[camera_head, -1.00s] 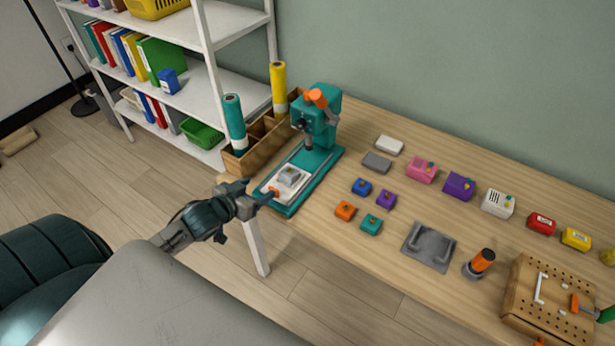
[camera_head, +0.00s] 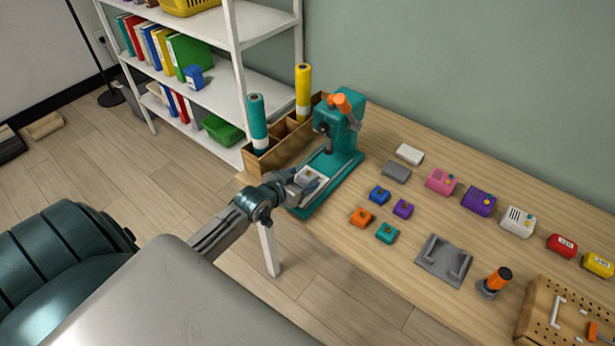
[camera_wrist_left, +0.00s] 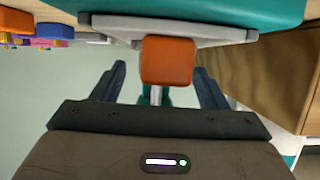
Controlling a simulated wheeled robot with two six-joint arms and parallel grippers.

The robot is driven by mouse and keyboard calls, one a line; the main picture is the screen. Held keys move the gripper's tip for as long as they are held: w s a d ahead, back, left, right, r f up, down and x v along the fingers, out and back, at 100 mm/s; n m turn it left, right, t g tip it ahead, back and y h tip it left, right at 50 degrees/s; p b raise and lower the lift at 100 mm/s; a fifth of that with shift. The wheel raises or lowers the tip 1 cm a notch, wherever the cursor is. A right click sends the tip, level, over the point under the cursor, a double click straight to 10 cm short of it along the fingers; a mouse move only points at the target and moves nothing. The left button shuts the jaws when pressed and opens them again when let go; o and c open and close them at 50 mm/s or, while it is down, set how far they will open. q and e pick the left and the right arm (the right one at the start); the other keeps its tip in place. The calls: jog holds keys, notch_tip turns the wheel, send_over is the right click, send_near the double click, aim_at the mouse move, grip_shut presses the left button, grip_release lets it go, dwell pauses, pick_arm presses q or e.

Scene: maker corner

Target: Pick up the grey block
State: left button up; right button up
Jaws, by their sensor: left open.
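A flat dark grey block (camera_head: 397,172) lies on the bench, just in front of a white block. A small light piece (camera_head: 309,175) sits on the pale sliding tray (camera_head: 322,190) of the teal press, partly hidden by my left gripper (camera_head: 294,186). That gripper is open at the tray's front end, well left of the dark grey block. In the left wrist view, the tray's orange knob (camera_wrist_left: 167,61) shows between the open fingers of the left gripper (camera_wrist_left: 160,72); I cannot tell if they touch it. My right gripper is out of view.
The teal press (camera_head: 340,125) stands at the bench's left end, beside a wooden organiser (camera_head: 262,160) holding rolls. Small coloured blocks, a grey fixture (camera_head: 444,262) and a pegboard box (camera_head: 540,318) occupy the bench. A white shelf (camera_head: 235,75) stands behind left.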

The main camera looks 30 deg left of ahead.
aim_at(303, 180)
pick_arm(q)
jog(key=shift+w+f, duration=0.25)
jog(key=shift+w, duration=0.35)
jog(key=c, duration=1.2)
jog(key=shift+o, duration=0.2)
jog(key=shift+r, duration=0.1)
jog(key=shift+r, duration=0.5)
notch_tip(303, 180, up, 2)
jog(key=shift+r+b, duration=0.2)
jog(key=shift+b, duration=0.25)
jog(key=s+d+r+b, duration=0.1)
jog(key=s+d, duration=0.1)
jog(key=s, duration=0.6)
jog(key=s+d+r, duration=0.1)
jog(key=s+d, duration=0.1)
jog(key=s, duration=0.6)
jog(key=w+d+r+y, duration=0.1)
jog(key=w+d+r, duration=0.9)
jog(key=w+d, duration=0.2)
jog(key=shift+w+d+r+n, duration=0.3)
jog(key=shift+w+n, duration=0.1)
jog(key=shift+w, duration=0.5)
